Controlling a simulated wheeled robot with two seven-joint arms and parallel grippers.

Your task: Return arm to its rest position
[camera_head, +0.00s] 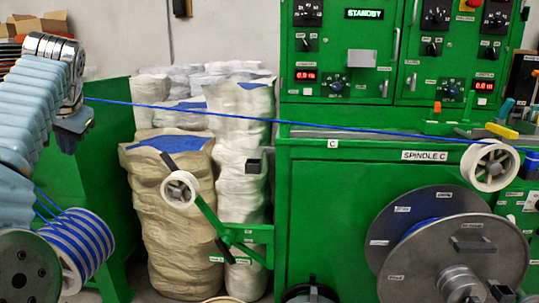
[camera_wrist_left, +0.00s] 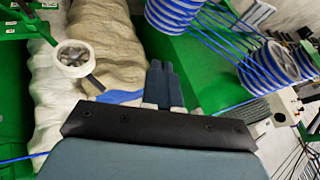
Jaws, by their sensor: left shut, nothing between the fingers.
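My left arm comes in at the left of the head view, and its dark gripper (camera_head: 73,132) hangs in front of the green machine side. In the left wrist view its two fingers (camera_wrist_left: 163,82) lie together, shut and empty. The blue cable (camera_head: 230,117) runs nearly straight across the head view, from behind my left arm to the white pulley (camera_head: 489,166) at the right. The gripper is beside the cable's left end and does not hold it. A piece of blue cable (camera_wrist_left: 18,160) also shows at the left of the wrist view.
A green control cabinet (camera_head: 350,97) with a STANDBY display stands behind the cable. A large metal reel (camera_head: 413,229) is at the lower right. Wrapped sacks (camera_head: 170,225) and a guide roller (camera_head: 180,189) stand in the middle. A blue-striped spool (camera_head: 82,250) is below my left arm.

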